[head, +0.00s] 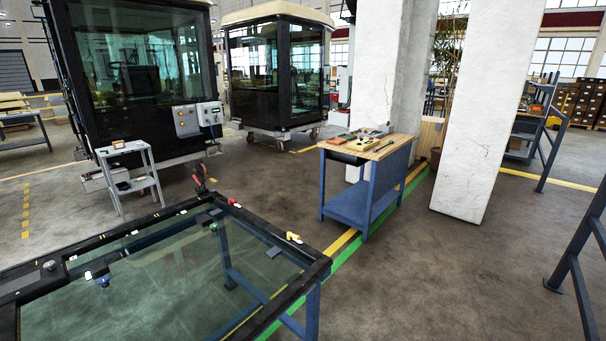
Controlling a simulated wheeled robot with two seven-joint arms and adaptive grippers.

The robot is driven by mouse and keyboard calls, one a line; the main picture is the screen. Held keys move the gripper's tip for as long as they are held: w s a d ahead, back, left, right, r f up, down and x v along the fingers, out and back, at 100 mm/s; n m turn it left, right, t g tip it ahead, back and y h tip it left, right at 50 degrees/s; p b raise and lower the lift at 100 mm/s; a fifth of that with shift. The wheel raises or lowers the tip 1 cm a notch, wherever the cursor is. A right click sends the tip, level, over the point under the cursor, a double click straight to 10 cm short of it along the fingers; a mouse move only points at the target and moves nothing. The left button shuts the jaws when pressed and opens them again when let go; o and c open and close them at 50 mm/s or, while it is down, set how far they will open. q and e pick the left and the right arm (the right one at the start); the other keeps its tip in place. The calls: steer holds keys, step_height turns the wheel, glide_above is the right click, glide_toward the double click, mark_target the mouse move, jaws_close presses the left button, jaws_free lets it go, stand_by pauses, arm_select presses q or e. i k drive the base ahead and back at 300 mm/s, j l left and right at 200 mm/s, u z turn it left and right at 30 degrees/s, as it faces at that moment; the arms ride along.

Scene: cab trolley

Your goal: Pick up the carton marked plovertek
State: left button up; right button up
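I see no carton on which a plovertek marking can be read. Several small brown boxes (587,101) are stacked at the far right back, too small for any print to be read. Neither of my grippers shows in the head view.
A glass panel in a dark frame (293,291) lies on a blue stand in front. A blue workbench (347,207) with small items stands beside white pillars (487,110). A grey step stand (138,184) is near the cab (80,95). Blue railing (574,275) edges the right. Open floor lies at centre right.

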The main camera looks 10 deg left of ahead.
mark_target(117, 145)
steer(key=i+l+z, duration=0.2)
steer(key=z, duration=0.2)
steer(key=i+z, duration=0.4)
steer(key=i+l+z, duration=0.1)
steer(key=i+z, duration=0.15)
steer(key=i, duration=0.6)
steer(key=i+u, duration=0.1)
steer(key=i, duration=0.7)
steer(key=i+l+u, duration=0.1)
steer(key=i+u, duration=0.3)
steer(key=i, duration=0.35)
steer(key=i+u, duration=0.7)
steer(key=u, duration=0.15)
steer(key=i+j+u, duration=0.1)
steer(key=i+u, duration=0.2)
steer(key=u, duration=0.15)
steer(key=i+u, duration=0.25)
steer(key=u, duration=0.2)
steer(key=i+u, duration=0.6)
steer(key=i, duration=0.2)
steer(key=i+u, duration=0.15)
steer(key=i, duration=0.6)
